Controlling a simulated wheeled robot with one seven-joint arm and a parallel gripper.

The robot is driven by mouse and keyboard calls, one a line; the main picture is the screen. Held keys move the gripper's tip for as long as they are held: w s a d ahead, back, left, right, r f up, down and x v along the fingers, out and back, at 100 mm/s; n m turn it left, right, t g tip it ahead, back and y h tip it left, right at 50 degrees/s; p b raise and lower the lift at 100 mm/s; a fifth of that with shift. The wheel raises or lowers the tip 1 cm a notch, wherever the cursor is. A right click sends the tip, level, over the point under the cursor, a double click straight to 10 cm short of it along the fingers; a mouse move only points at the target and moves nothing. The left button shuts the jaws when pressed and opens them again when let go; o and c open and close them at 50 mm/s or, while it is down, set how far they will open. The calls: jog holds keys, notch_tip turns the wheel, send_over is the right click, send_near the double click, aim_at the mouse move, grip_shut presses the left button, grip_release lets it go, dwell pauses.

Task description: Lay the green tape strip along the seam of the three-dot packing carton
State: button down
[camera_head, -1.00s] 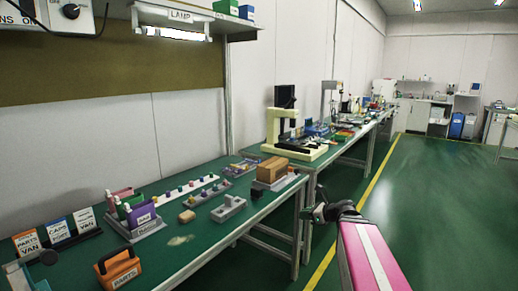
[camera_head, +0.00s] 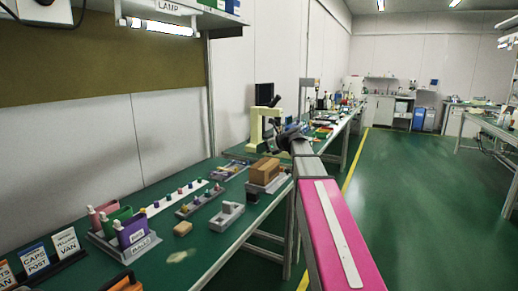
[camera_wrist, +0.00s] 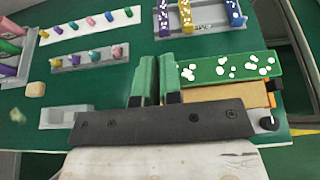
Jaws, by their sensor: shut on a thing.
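My gripper (camera_wrist: 157,82) is shut on the green tape strip (camera_wrist: 250,68), which has white specks and reaches right from the fingertips in the wrist view. A brown packing carton (camera_wrist: 230,92) shows just below the strip, partly hidden by it and by my dark palm. I cannot tell whether strip and carton touch. In the head view the brown carton (camera_head: 264,169) sits on a grey stand near the bench's right edge. My gripper (camera_head: 288,138) shows small and dark beyond it, with the strip not made out. No dot mark on the carton is visible.
The green bench (camera_head: 196,240) holds a grey block (camera_head: 227,214), a tan piece (camera_head: 183,229), a rack of coloured holders (camera_head: 130,235) and rows of coloured pegs (camera_head: 178,197). A cream microscope (camera_head: 262,125) stands behind. Open floor (camera_head: 405,190) lies to the right.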

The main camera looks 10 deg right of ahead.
aim_at(262, 168)
jog(key=shift+f, duration=3.3)
jog(key=c, duration=1.2)
grip_release()
jog(key=v, duration=1.1)
